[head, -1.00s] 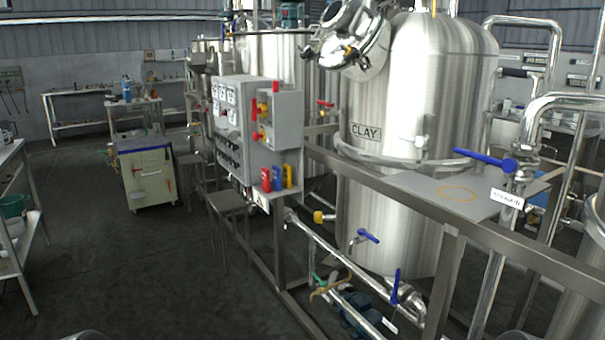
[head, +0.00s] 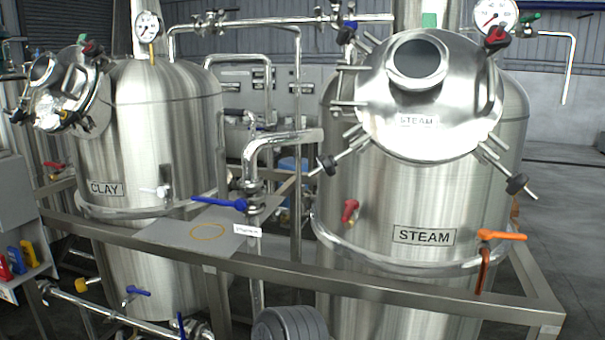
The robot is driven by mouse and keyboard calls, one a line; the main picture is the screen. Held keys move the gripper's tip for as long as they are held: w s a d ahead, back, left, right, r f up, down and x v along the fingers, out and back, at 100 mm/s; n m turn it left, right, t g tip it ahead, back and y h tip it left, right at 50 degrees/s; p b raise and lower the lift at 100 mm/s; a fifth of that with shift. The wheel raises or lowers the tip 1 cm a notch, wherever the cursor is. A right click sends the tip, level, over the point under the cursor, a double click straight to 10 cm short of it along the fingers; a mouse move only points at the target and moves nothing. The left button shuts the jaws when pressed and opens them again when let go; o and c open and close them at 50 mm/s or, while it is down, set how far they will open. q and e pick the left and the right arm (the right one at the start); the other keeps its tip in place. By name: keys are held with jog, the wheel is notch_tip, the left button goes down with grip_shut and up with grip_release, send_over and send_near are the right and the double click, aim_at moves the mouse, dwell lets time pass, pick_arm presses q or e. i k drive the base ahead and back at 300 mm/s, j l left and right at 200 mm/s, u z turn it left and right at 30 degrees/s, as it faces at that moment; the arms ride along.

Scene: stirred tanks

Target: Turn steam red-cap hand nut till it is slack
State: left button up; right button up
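The STEAM tank (head: 395,220) stands at the right, with a round steel hatch (head: 460,130) facing me and a STEAM label below it. Hand nuts on swing bolts sit around the hatch rim. The red-cap hand nut (head: 496,39) is at the hatch's upper right, just below a pressure gauge. A black-cap nut (head: 517,185) is at the lower right, another black-cap nut (head: 328,165) at the lower left, and a blue-cap nut (head: 346,34) at the upper left. How tight the red-cap nut is cannot be told. Neither gripper is in view.
A steel rail (head: 380,285) runs across in front of the tanks. A red handle (head: 349,211) and an orange valve handle (head: 500,235) are on the STEAM tank's front. The CLAY tank (head: 150,130) stands left, with a blue-handled valve (head: 220,203) and pipes between.

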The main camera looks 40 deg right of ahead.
aim_at(490, 42)
jog(key=z, duration=2.45)
jog(key=k+l, duration=0.1)
jog(key=k, duration=0.8)
